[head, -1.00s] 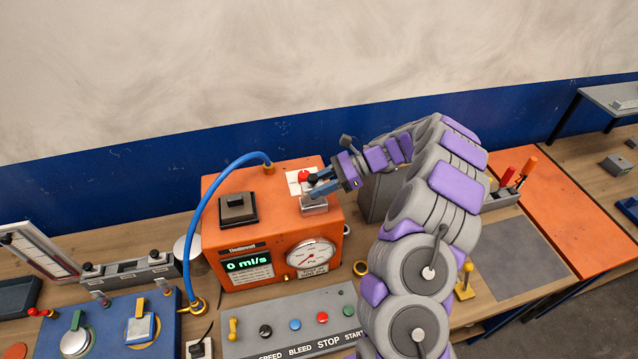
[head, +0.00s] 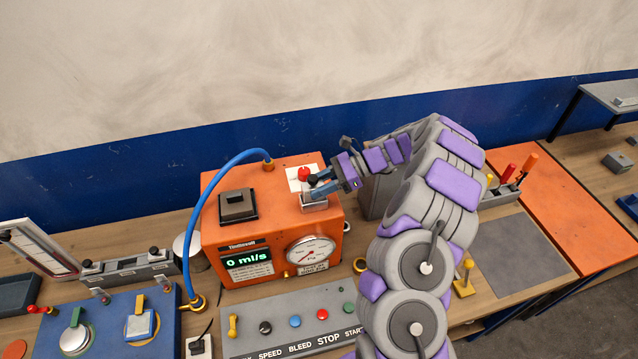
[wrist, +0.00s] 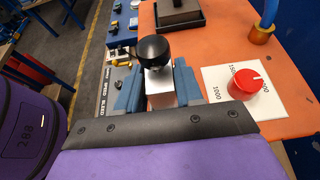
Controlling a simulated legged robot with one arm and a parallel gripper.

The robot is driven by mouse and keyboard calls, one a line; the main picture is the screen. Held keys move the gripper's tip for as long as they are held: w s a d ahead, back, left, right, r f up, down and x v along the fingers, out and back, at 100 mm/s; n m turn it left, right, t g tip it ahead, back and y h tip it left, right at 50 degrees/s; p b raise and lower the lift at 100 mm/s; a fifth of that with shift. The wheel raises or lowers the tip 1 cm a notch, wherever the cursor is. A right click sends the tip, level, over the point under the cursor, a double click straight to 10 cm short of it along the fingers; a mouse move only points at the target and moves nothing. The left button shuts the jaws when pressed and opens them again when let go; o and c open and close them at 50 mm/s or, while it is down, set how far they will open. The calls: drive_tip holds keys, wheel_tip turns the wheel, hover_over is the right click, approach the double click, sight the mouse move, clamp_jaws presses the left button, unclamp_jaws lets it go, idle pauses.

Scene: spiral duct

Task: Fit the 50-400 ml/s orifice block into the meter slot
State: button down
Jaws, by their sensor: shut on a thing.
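The meter (head: 222,228) is an orange box with a display reading 0 ml/s and a round gauge. My gripper (head: 318,188) is over the front right of its top. In the wrist view, my gripper (wrist: 158,88) is shut on the orifice block (wrist: 160,90), pale metal with a black knob (wrist: 153,48) on top. The blue fingers grip it from both sides, and it looks upright. Its flow label is not visible. The block's lower end and the slot are hidden, so I cannot tell how deep it sits.
A red dial (wrist: 243,84) on a white scale plate is close beside my gripper. A dark square part (head: 238,205) sits on the meter's top left. A blue hose (head: 198,215) arches from the meter. A grey rack (head: 130,270) with black-knobbed blocks stands left; a button panel (head: 290,328) lies in front.

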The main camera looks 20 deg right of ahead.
drive_tip(key=shift+f+b, duration=0.3)
drive_tip(key=shift+f, duration=0.7)
drive_tip(key=c, duration=0.6)
unclamp_jaws()
drive_tip(key=shift+c, duration=0.2)
drive_tip(key=p+v, duration=0.2)
drive_tip(key=v, duration=1.5)
drive_tip(key=shift+d, duration=0.3)
